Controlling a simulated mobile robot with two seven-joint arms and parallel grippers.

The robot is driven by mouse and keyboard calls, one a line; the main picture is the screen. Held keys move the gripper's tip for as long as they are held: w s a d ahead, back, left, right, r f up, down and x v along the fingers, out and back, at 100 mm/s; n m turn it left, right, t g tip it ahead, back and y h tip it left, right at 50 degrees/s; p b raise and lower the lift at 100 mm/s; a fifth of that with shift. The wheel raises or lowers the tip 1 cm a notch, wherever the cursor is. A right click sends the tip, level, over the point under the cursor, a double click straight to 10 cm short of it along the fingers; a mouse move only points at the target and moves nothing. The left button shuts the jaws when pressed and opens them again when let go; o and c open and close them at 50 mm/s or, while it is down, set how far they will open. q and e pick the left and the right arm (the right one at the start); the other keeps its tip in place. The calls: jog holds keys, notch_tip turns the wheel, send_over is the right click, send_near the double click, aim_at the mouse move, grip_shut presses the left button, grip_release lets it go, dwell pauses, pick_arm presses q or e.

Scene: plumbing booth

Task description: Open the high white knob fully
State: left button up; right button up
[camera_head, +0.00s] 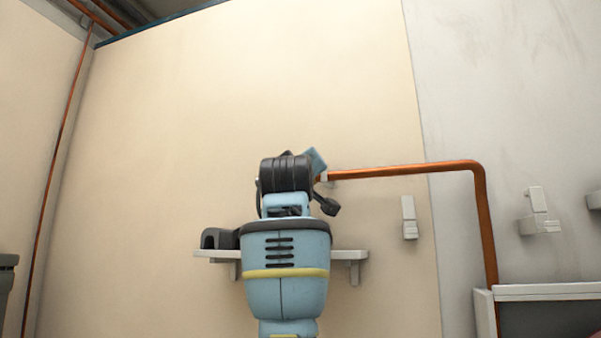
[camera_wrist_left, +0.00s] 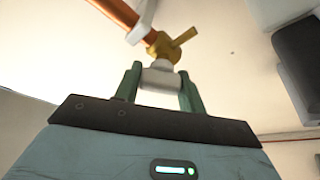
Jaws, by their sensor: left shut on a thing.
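The white knob (camera_wrist_left: 160,80) shows in the left wrist view, just below a brass valve body (camera_wrist_left: 163,46) on a copper pipe (camera_wrist_left: 118,12). The green fingers of my left gripper (camera_wrist_left: 159,74) stand on both sides of the knob and are shut on it. In the head view my own left arm rises in the middle and hides the knob and the fingers. The copper pipe (camera_head: 410,169) comes out from behind the arm to the right. My right gripper is in neither view.
A white wall shelf (camera_head: 347,254) with a dark object (camera_head: 218,239) on it is behind my arm. A small white wall fitting (camera_head: 409,218) is to the right. The copper pipe bends down towards a white-edged panel (camera_head: 550,291). The wall at upper left is bare.

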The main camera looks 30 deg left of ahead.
pick_arm(q)
jog(key=n+g, duration=0.1)
jog(key=n, duration=0.2)
jog(key=n+g+y, duration=0.1)
jog(key=n, duration=0.3)
jog(key=shift+g, duration=0.3)
jog(key=n+g, duration=0.2)
jog(key=n, duration=0.3)
jog(key=shift+n, duration=0.4)
jog(key=o, duration=1)
jog(key=v, duration=0.7)
jog(key=shift+s+d, duration=0.25)
jog(key=shift+s, duration=0.1)
